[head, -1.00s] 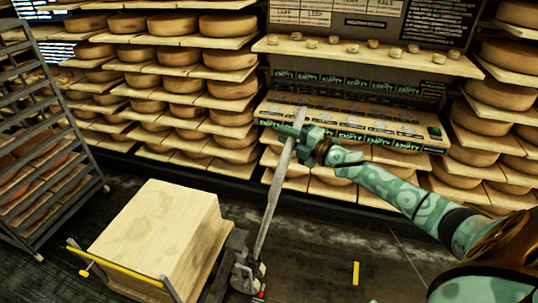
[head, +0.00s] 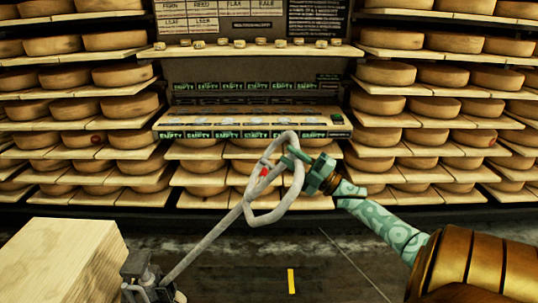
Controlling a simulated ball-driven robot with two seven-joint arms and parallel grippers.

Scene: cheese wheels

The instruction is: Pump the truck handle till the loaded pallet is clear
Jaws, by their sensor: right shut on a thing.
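The truck handle (head: 207,240) is a grey bar that rises from the pump unit (head: 146,273) at the lower left and leans to the right. It ends in a loop grip (head: 256,217) with a small red part inside. My right gripper (head: 293,158) is shut on the upper right side of this loop. The load, a pale wooden stack (head: 62,262), stands at the lower left and is cut off by the picture's edge. The pallet and forks under it are out of view, so their height above the floor cannot be told. My left gripper is not in view.
Shelves of cheese wheels (head: 120,105) fill the back wall on both sides. A bench with "EMPTY" labels (head: 255,125) stands in the middle, under a shelf of small pieces (head: 250,50). The dark floor around a yellow mark (head: 291,281) is clear.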

